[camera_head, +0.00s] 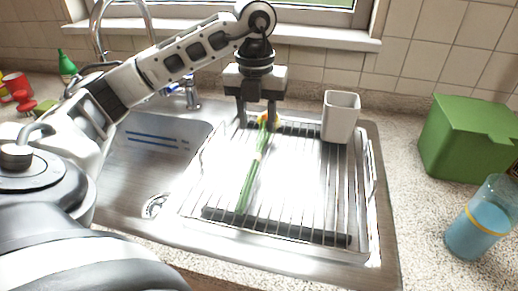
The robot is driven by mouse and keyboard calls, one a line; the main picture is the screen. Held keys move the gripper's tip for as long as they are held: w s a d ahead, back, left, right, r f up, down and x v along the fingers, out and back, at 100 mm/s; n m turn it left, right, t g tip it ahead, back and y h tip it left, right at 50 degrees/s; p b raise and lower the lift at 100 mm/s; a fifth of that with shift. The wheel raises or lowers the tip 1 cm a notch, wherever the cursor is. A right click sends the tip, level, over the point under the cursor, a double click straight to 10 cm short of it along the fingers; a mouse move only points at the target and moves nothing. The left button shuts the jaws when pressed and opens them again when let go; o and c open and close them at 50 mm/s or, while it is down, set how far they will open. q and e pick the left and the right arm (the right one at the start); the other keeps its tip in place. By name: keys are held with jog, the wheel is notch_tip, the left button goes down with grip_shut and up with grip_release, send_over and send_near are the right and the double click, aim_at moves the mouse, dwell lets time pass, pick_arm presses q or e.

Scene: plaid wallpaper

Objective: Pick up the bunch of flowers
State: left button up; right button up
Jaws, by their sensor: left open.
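The bunch of flowers (253,172) lies on the drying rack, with long green stems toward the front and small yellow and orange heads at the back. My left gripper (257,122) points down over the flower-head end. It is open, with one finger on each side of the heads. I cannot tell whether the fingers touch the flowers. My right gripper is not in view.
The wire drying rack (310,195) sits over the steel drainer beside the sink basin (150,150). A white cup (341,117) stands at the rack's back right. A green box (468,140) and a blue-filled container (474,230) stand on the right counter. The faucet (100,30) rises behind.

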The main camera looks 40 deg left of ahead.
aim_at(259, 148)
pick_arm(q)
jog(key=shift+d+f+p, duration=0.15)
jog(key=shift+f+p, duration=0.05)
jog(key=shift+f, duration=1.55)
jog(key=shift+d+f+p, duration=0.15)
jog(key=shift+f+p, duration=0.05)
jog(key=shift+f, duration=1.5)
grip_shut()
